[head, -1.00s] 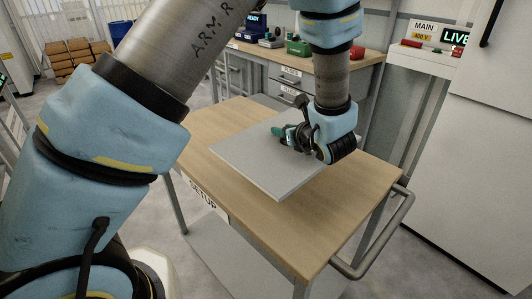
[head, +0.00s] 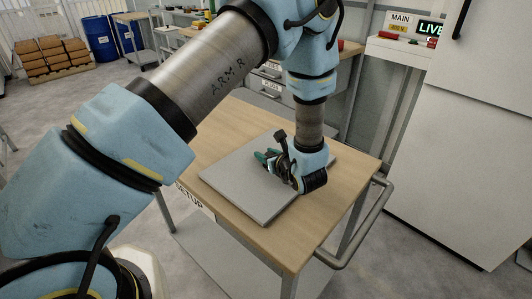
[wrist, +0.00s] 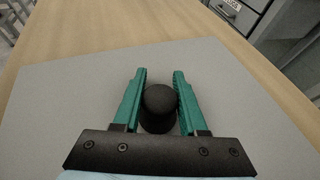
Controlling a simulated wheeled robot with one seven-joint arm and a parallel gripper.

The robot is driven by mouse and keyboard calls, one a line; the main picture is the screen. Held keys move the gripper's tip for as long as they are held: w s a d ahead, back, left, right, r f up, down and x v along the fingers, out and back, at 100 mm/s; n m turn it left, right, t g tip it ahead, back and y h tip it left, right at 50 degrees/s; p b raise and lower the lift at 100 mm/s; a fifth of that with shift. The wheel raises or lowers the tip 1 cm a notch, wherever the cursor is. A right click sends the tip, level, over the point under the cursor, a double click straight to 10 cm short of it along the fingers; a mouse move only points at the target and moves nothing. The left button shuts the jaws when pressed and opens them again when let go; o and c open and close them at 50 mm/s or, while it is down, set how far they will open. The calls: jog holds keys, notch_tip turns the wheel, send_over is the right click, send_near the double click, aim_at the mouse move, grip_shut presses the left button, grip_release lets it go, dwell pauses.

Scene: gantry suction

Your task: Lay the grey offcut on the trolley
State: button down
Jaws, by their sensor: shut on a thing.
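The grey offcut (head: 232,181) is a flat, pale square sheet. It lies level on or just above the wooden top of the trolley (head: 338,198), which has a metal push rail and a SETUP label; I cannot tell whether it touches. My gripper (head: 270,160) is over the middle of the sheet, pointing down. In the wrist view, its green fingers (wrist: 159,78) are shut on a round black knob (wrist: 160,108) standing over the sheet (wrist: 60,90). The knob's lower part is hidden.
The push rail (head: 352,238) sticks out at the trolley's right end. A workbench with drawers (head: 268,70) stands behind, and a white cabinet (head: 470,140) is to the right. Bare wood shows around the sheet.

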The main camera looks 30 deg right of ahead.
jog(key=shift+c, duration=2.2)
grip_release()
jog(key=shift+f, duration=0.1)
jog(key=shift+r, duration=0.2)
notch_tip(320, 180, up, 4)
jog(key=b, duration=0.3)
send_over(284, 183)
jog(key=shift+r, duration=0.2)
